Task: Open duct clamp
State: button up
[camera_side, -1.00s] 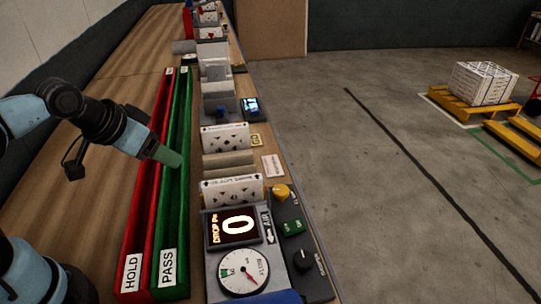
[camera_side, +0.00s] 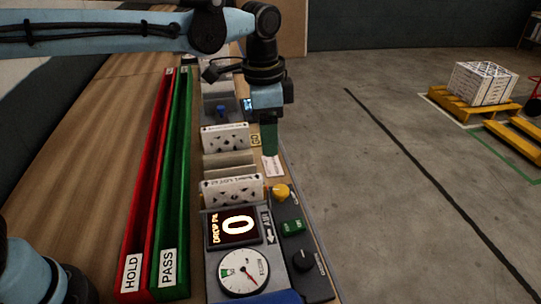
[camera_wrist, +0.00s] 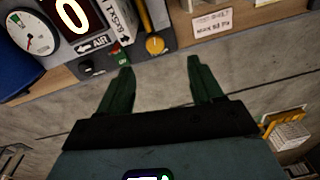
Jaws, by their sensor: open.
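No part is labelled as a duct clamp; a yellow round-ended lever (camera_side: 281,191) stands on the grey control unit and may be it. In the wrist view the same lever (camera_wrist: 155,46) shows its round end and a bar running up the picture. My gripper (camera_side: 269,153) points down near the bench's right edge, beyond the lever in the side view. In the wrist view my gripper (camera_wrist: 160,67) has its two green fingers apart with nothing between them. The lever's round end lies just past the fingertips in the picture, apart from them.
A lit display reading 0 (camera_side: 237,226), a dial gauge (camera_side: 243,272), green switch (camera_side: 292,227) and black knob (camera_side: 303,260) share the unit. Patterned boxes (camera_side: 232,189) line the bench beside the red HOLD tray (camera_side: 131,245) and green PASS tray (camera_side: 172,235). Open floor lies right.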

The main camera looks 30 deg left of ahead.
aim_at(281, 190)
jog(key=shift+m+g, duration=0.4)
jog(key=shift+m, duration=0.2)
jog(key=d+f, duration=0.1)
jog(key=f, duration=0.8)
jog(key=w+d+f, duration=0.1)
jog(key=f, duration=0.3)
jog(key=shift+d+f, duration=0.3)
jog(key=c, duration=1.1)
jog(key=shift+o, duration=0.2)
jog(key=shift+n, duration=1.5)
jog(key=o, duration=1.1)
jog(key=shift+c, duration=0.2)
